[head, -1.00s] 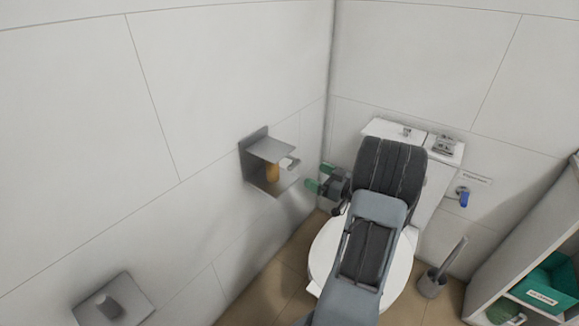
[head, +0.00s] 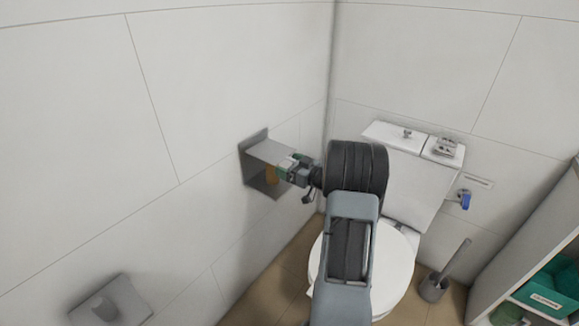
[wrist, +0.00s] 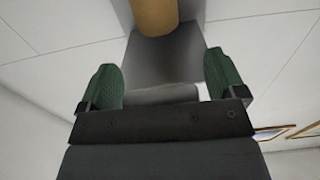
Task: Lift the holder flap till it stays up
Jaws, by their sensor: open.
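The grey metal paper holder is on the left wall, with its flap (head: 266,150) sticking out from the wall plate (head: 246,162) above a brown roll core (head: 271,174). My gripper (head: 287,165) is at the flap's right front edge and hides part of it. In the wrist view, my gripper (wrist: 162,78) is open, its green fingers spread to either side of a grey metal surface of the holder. The brown core (wrist: 155,15) shows beyond them. I cannot tell whether the fingers touch the flap.
The white toilet (head: 395,250) and its cistern (head: 420,147) stand behind and right of my arm. A toilet brush (head: 436,282) and a shelf with a teal box (head: 550,285) are further right. Another grey wall fixture (head: 108,303) is at lower left.

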